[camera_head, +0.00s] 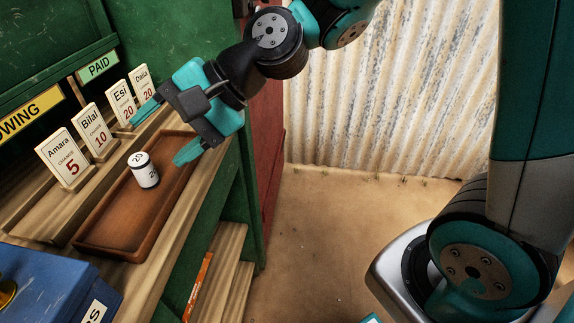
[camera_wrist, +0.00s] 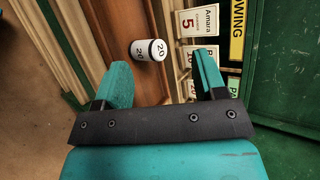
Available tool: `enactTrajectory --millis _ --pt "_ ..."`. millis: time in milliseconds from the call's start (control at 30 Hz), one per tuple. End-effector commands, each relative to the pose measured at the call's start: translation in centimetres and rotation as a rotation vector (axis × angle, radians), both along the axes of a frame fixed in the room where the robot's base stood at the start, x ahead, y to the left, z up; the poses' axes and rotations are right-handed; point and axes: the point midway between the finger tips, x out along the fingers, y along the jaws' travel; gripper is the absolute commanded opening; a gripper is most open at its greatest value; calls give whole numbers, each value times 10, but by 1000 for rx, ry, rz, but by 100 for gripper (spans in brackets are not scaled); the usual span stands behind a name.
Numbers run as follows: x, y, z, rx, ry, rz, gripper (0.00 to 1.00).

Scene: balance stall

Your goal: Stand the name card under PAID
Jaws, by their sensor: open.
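Several white name cards stand upright in a row on the wooden shelf: Amara 5 (camera_head: 64,158), Bilal 10 (camera_head: 95,132), Esi 20 (camera_head: 121,102) and Dalia 20 (camera_head: 142,84). The green PAID sign (camera_head: 97,67) is above the Esi and Dalia end. The yellow OWING sign (camera_head: 30,114) is above the Amara end; it also shows in the wrist view (camera_wrist: 238,30). My gripper (camera_head: 167,131) is open and empty, over the far end of the tray, beside the Esi and Dalia cards. In the wrist view, a finger partly covers the Bilal card (camera_wrist: 190,54).
A white cylinder with black ends marked 20 (camera_head: 146,171) stands in the brown wooden tray (camera_head: 112,240) before the cards. A blue box (camera_head: 50,280) is at the near left. The green stall wall rises behind the cards. Bare ground (camera_head: 320,240) lies right of the counter.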

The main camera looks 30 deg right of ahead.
Motion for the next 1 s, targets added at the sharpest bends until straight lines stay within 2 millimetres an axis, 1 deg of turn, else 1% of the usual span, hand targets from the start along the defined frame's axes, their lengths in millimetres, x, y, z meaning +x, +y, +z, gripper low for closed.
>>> enactTrajectory --millis 33,100,200,300,333,433,500,767,867,967,1000 --pt "-27 -10 2 -139 -136 146 65" --pt "-59 -30 -3 -317 -283 349 65" --pt "-94 -61 -8 -504 -421 600 65" --pt "-118 -85 -10 -614 -488 778 65" --pt "-123 -90 -11 -633 -500 818 65" --pt "-133 -103 -11 -671 -520 896 65" --pt "-136 -106 -12 -679 -523 916 65" --pt "-135 -106 -10 -678 -524 917 65" --pt "-135 -105 -1 -678 -524 916 65" --pt "-135 -105 20 -678 -524 916 65" --pt "-135 -105 31 -678 -524 916 65"
